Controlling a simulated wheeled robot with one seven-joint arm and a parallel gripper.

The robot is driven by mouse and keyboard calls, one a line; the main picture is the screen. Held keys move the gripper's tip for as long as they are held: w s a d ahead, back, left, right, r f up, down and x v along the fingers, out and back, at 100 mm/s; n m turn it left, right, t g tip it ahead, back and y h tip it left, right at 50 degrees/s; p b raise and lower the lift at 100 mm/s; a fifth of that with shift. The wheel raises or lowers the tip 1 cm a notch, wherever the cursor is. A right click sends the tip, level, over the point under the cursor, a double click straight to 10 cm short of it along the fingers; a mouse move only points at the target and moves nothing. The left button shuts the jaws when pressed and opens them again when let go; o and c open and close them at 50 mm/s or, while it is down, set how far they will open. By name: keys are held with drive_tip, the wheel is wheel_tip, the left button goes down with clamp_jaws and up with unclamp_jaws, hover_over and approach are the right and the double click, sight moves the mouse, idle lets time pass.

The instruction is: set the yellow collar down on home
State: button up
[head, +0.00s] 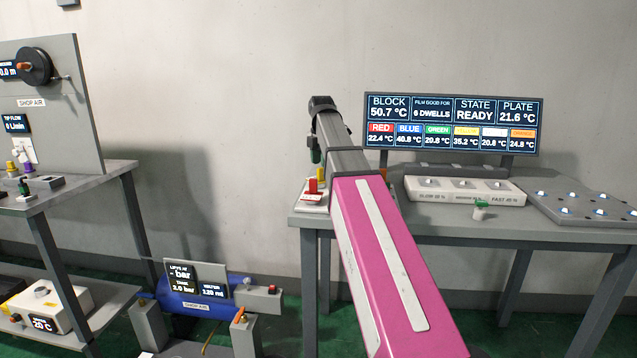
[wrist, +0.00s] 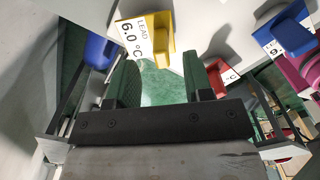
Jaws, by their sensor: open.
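A yellow piece (wrist: 161,37), likely the yellow collar, shows just beyond my fingertips in the wrist view, beside a white label reading LEAD 6.0 °C (wrist: 138,38). In the head view a small yellow piece (head: 320,174) stands at the left end of the right-hand bench, below my gripper (head: 316,150). My gripper also shows in the wrist view (wrist: 160,80), its two green fingers apart with nothing held between them. I cannot tell whether a finger touches the yellow piece. No spot marked home can be made out.
A red piece (head: 312,188) stands close to the yellow one. A white three-place block (head: 465,191) and a grey plate (head: 585,209) lie farther right on the bench (head: 450,233). A display (head: 452,122) stands behind.

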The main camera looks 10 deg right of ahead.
sight(321, 181)
drive_tip(key=shift+s+a+f, duration=0.1)
drive_tip(key=shift+f, duration=2.5)
clamp_jaws()
